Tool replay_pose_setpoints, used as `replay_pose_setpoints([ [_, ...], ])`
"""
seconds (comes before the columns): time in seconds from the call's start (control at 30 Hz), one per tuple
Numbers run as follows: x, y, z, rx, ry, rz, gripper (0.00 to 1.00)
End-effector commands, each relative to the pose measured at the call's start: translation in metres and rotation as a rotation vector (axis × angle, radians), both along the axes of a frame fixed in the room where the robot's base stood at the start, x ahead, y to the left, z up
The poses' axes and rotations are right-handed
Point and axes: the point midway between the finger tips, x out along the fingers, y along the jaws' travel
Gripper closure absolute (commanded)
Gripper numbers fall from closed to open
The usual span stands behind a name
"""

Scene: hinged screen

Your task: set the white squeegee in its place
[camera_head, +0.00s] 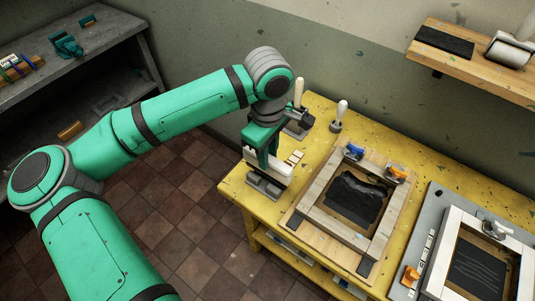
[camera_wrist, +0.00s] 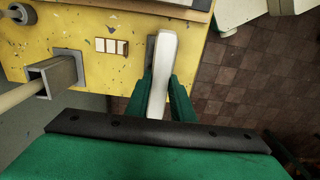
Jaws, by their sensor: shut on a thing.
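The white squeegee (camera_head: 272,168) is a pale bar at the near left corner of the yellow table. My gripper (camera_head: 263,153) is shut on it from above, with one green finger on each side. In the wrist view the squeegee (camera_wrist: 163,68) stands between my two green fingers (camera_wrist: 160,92). A grey holder (camera_head: 264,188) sits directly below the squeegee at the table corner. In the wrist view only a sliver of grey shows beside the squeegee. I cannot tell whether the squeegee touches the holder or hangs just above it.
Cream blocks (camera_head: 294,157) lie beside the squeegee. Behind stand a grey bracket with a wooden-handled tool (camera_head: 298,93) and a white-handled tool (camera_head: 342,109). A wooden frame with a dark panel (camera_head: 352,197) fills the table's middle; a hinged white screen (camera_head: 482,262) is at right.

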Motion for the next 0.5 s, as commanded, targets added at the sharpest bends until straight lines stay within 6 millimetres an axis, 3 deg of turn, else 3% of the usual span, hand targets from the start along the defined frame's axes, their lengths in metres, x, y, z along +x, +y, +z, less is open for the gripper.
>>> replay_pose_setpoints([
  [0.5,-0.0001,0.0002,-0.0088,0.001,0.001,0.000,1.00],
])
